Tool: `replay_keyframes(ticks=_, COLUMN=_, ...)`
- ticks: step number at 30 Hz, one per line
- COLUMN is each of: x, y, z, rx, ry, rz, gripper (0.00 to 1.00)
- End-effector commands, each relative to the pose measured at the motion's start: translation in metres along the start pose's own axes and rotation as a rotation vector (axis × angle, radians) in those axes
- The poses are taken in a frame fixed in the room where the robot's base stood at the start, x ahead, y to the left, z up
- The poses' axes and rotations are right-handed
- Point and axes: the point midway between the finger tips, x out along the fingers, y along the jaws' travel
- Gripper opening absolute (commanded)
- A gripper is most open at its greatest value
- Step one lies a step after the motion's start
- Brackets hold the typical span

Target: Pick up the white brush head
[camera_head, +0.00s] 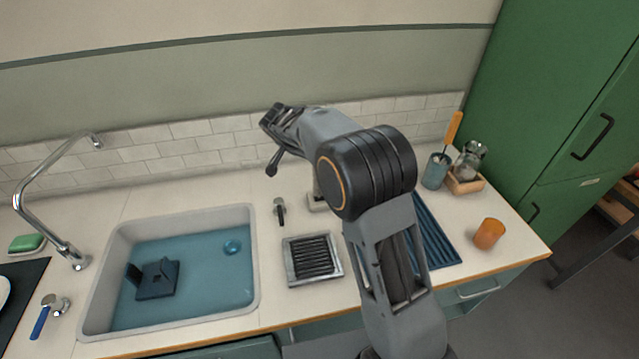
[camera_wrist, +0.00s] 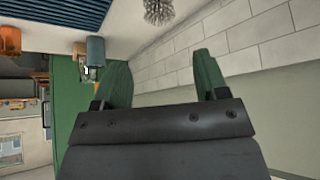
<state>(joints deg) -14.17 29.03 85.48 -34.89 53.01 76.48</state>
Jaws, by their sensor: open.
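A pale bristly piece (camera_wrist: 158,10), which looks like the white brush head, shows at the top edge of the wrist view, cut off by the frame. It is on the counter near the tiled wall. In the head view a cream-white piece (camera_head: 317,202) shows partly behind my arm; I cannot tell whether it is the same thing. My gripper (camera_head: 270,120) is raised in front of the wall, above the counter. In the wrist view its two fingers (camera_wrist: 160,72) are apart with nothing between them, and the bristly piece lies beyond them.
A sink (camera_head: 252,275) with blue water holds a dark blue piece (camera_head: 157,280). A metal tray (camera_head: 335,275) with black strips stands right of it. A blue ribbed mat (camera_head: 435,235), blue cup (camera_head: 434,173) and orange cup (camera_head: 488,234) are at the right. A tall faucet (camera_head: 45,170) stands left.

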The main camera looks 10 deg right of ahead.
Motion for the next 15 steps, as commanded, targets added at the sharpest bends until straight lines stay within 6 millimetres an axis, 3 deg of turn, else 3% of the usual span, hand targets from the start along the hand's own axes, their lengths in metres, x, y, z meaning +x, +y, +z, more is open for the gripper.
replay_keyframes(ticks=9, x=0.054, y=-0.004, z=-0.002, rx=0.018, ry=0.007, rz=0.007, gripper=0.67)
replay_keyframes(ticks=15, x=0.08, y=-0.004, z=-0.002, rx=0.019, ry=0.008, rz=0.004, gripper=0.67)
